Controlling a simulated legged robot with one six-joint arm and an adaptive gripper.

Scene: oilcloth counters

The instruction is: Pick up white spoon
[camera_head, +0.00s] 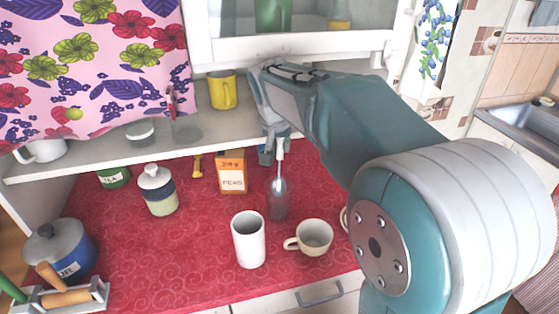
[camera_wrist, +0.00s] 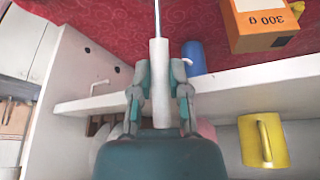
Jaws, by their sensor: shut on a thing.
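The white spoon (camera_wrist: 159,85) has a white handle and a thin metal shaft. In the wrist view my gripper (camera_wrist: 160,92) is shut on its handle, one finger on each side. In the head view my gripper (camera_head: 276,133) is by the shelf edge, and the spoon (camera_head: 280,156) hangs upright below it. The spoon's lower end shows at a clear glass jar (camera_head: 278,203) on the red counter. I cannot tell whether it is inside the jar or behind it. The spoon's far tip is cut off in the wrist view.
An orange box (camera_head: 231,174) and a blue cup (camera_head: 265,156) stand close by. A white tall cup (camera_head: 248,240) and a cream mug (camera_head: 314,237) stand in front. A yellow mug (camera_head: 222,90) is on the shelf (camera_head: 100,160) behind.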

